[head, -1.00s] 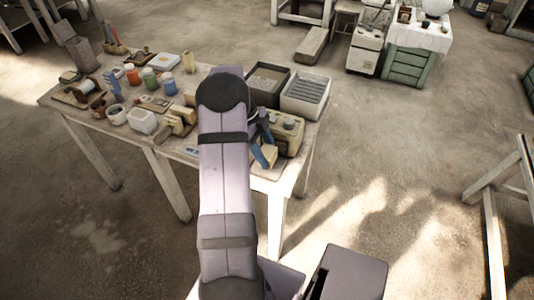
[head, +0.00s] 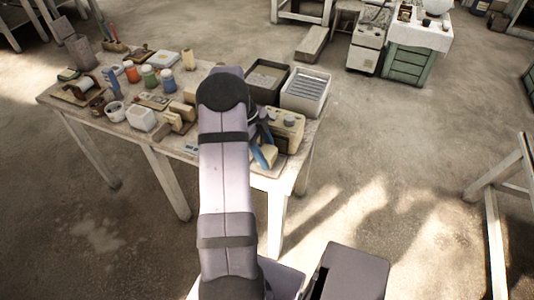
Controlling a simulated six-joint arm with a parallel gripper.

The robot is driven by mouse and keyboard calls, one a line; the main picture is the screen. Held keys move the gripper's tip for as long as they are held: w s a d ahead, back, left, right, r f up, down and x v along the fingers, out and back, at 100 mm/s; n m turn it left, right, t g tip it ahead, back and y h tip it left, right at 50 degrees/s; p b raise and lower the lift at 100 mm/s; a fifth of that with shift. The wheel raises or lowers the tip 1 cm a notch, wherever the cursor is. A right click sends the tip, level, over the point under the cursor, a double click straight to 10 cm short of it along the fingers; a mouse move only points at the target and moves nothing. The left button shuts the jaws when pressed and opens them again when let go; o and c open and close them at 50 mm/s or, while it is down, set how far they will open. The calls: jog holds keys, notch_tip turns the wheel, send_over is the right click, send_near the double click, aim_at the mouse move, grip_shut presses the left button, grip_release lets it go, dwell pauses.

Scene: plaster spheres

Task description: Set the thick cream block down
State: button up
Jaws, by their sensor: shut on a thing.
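My own arm covers the middle of the table (head: 140,118) in the head view, and my gripper is hidden behind it. What the gripper holds does not show. Cream, block-like shapes (head: 179,110) stand on the table just left of my arm. I cannot tell whether one of them is the thick cream block, or whether that block is behind my arm.
A dark box (head: 266,80) and a pale tray with ribbed contents (head: 305,92) stand at the table's right end. A cream device with knobs (head: 287,128) is in front of them, beside a blue-handled thing (head: 262,156). Jars and a white container (head: 141,118) crowd the left.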

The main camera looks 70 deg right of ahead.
jog(key=shift+f+b, duration=0.3)
jog(key=shift+f, duration=0.1)
jog(key=o, duration=1.4)
jog(key=shift+r, duration=0.15)
jog(key=shift+d+r+p, duration=0.15)
jog(key=shift+r+p, duration=0.35)
jog(key=shift+r, duration=0.2)
jog(key=shift+a+r, duration=0.2)
jog(key=shift+r, duration=0.4)
jog(key=shift+d+r+p, duration=0.2)
jog(key=shift+r+p, duration=0.15)
jog(key=shift+p, duration=0.1)
jog(key=shift+a+r, duration=0.1)
jog(key=shift+r, duration=0.25)
jog(key=shift+f, duration=0.15)
